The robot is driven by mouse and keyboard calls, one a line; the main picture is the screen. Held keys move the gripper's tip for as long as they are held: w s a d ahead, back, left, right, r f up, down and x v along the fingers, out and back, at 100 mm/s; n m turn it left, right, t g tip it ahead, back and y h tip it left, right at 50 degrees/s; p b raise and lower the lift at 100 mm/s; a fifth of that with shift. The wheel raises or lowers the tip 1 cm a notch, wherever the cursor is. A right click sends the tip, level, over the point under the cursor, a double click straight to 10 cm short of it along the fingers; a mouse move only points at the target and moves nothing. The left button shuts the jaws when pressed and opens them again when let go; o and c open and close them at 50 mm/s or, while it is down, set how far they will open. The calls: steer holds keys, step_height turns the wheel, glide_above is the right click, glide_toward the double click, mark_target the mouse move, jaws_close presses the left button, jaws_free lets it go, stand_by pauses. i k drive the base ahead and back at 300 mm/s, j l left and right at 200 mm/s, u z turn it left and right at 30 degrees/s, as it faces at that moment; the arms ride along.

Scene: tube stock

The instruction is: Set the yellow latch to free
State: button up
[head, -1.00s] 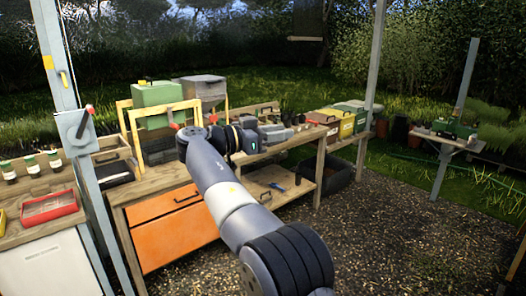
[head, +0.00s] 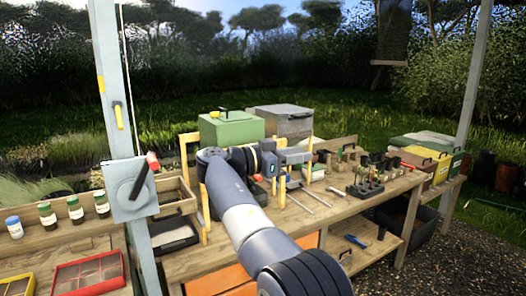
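A small yellow lever (head: 118,115) hangs roughly upright on the grey post (head: 108,60) at the left in the head view; it is the yellow part that looks most like the latch. Its setting cannot be read at this size. My gripper (head: 303,156) is at the end of my arm, right of the post and well apart from the lever. It points right, above the wooden bench (head: 275,232). Its fingers are small and dark, so I cannot tell whether they are open or shut.
A grey plate (head: 121,190) with a red-tipped black handle (head: 146,172) sits lower on the post. A green box (head: 230,131) and a grey box (head: 284,119) stand behind my gripper. Jars (head: 47,214) and a red tray (head: 90,274) are at left. Gravel lies at right.

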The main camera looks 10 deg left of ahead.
mark_target(213, 114)
steer(key=i+j+u, duration=0.3)
steer(key=i+j, duration=1.4)
steer(key=i, duration=0.1)
